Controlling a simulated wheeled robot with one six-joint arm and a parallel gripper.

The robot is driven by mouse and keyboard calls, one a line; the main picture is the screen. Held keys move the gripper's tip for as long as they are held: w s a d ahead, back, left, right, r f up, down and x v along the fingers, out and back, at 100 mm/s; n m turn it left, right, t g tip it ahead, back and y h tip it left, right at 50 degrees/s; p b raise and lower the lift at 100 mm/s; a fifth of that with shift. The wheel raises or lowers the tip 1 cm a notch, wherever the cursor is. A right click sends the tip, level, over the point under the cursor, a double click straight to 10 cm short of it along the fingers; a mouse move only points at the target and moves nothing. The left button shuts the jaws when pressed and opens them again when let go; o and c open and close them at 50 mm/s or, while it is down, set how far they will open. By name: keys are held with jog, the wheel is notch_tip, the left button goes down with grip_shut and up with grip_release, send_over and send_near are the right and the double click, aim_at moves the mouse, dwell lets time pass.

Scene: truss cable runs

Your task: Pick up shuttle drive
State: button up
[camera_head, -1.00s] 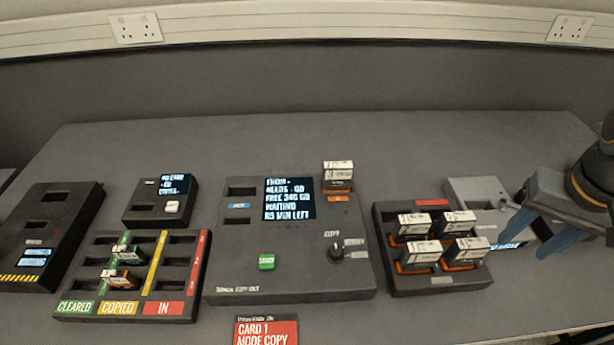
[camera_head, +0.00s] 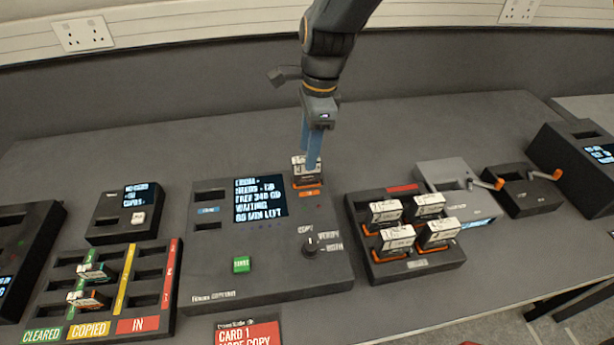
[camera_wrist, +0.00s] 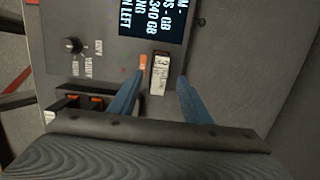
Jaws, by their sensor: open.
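The shuttle drive (camera_head: 306,178) is a small dark block with a white label and an orange front. It stands in the slot at the top right of the copy unit (camera_head: 265,265), beside the unit's lit screen. My gripper (camera_head: 311,160) points down right above it, its blue fingers near the drive's top. In the wrist view the drive (camera_wrist: 160,74) shows its white label between the two spread fingers of my gripper (camera_wrist: 160,85), with a gap on the right side. Whether the left finger touches it I cannot tell.
A black rack (camera_head: 405,264) holding several similar white-labelled drives stands to the right. A card tray (camera_head: 100,310) with cleared, copied and in sections is at left. A grey box (camera_head: 445,176) and a crank box (camera_head: 525,190) are at back right. The table behind the copy unit is clear.

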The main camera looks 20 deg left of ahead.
aim_at(304, 172)
jog(key=shift+s+a+f+p, duration=0.15)
jog(key=shift+f+p, duration=0.3)
jog(key=shift+f, duration=0.8)
jog(key=shift+s+a+f+p, duration=0.15)
jog(key=shift+f+p, duration=0.25)
jog(key=shift+f, duration=0.9)
jog(key=shift+a+f+p, duration=0.15)
jog(key=shift+f+p, duration=0.3)
jog(key=shift+f, duration=0.8)
grip_shut()
